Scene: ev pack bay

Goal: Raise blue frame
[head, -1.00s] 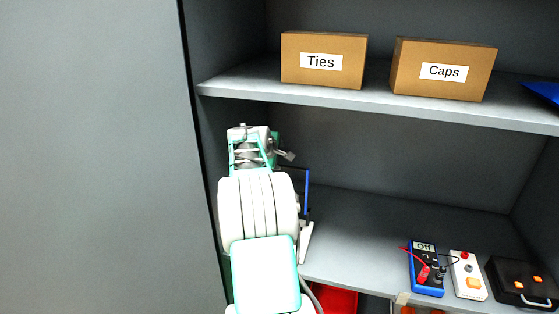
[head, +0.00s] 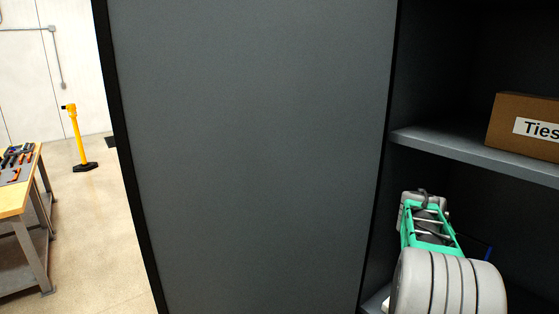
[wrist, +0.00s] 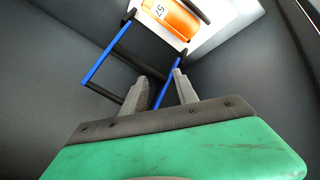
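The blue frame (wrist: 103,56) has two blue side bars joined by black crossbars and shows in the upper left and middle of the wrist view. Only a short blue piece of it (head: 489,253) shows in the head view, beside my arm in the dark lower bay. My gripper (wrist: 162,80) has its two grey fingers apart, with the right blue bar running through the gap between them. I cannot tell whether either finger touches the bar. In the head view my gripper is hidden behind my arm.
An orange item with a number label (wrist: 170,18) lies beyond the frame. The shelf (head: 470,153) above my arm carries a "Ties" box (head: 525,127). A tall grey cabinet side (head: 250,150) stands left of my arm. A workbench (head: 22,205) and yellow post (head: 75,135) stand far left.

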